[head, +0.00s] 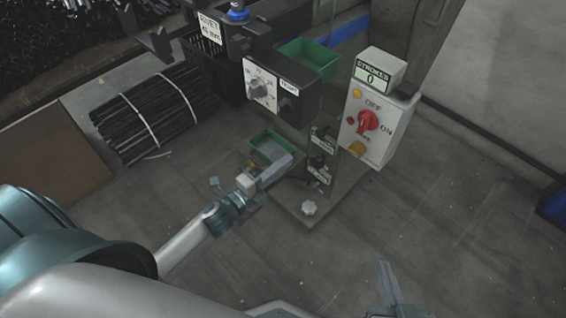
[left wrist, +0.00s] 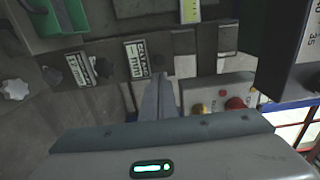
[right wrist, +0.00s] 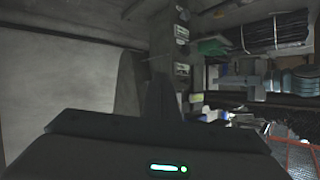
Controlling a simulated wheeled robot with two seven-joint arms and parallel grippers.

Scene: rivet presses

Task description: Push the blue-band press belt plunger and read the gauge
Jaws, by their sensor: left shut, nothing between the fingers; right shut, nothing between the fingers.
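The press (head: 345,195) stands upright in the middle of the head view, with a blue strip (head: 350,30) behind its top. Two small black knobs with white labels, an upper one (head: 320,134) and a lower one (head: 318,163), sit on its column. The left wrist view shows two labels (left wrist: 137,58) (left wrist: 80,70) beside dark knobs; their print is too small to read surely. My left gripper (head: 287,160) is shut and empty, just left of the knobs; its fingers (left wrist: 158,95) point toward the column. Contact cannot be told. My right gripper (head: 388,275) is shut and empty, low in front. I cannot make out a gauge reading.
A control box (head: 362,125) with a red knob (head: 368,121) and a counter showing 0 (head: 371,77) is on the press's right. A black dial box (head: 285,90) and green bins (head: 308,57) are left of it. Bundled black rods (head: 150,112) lie far left.

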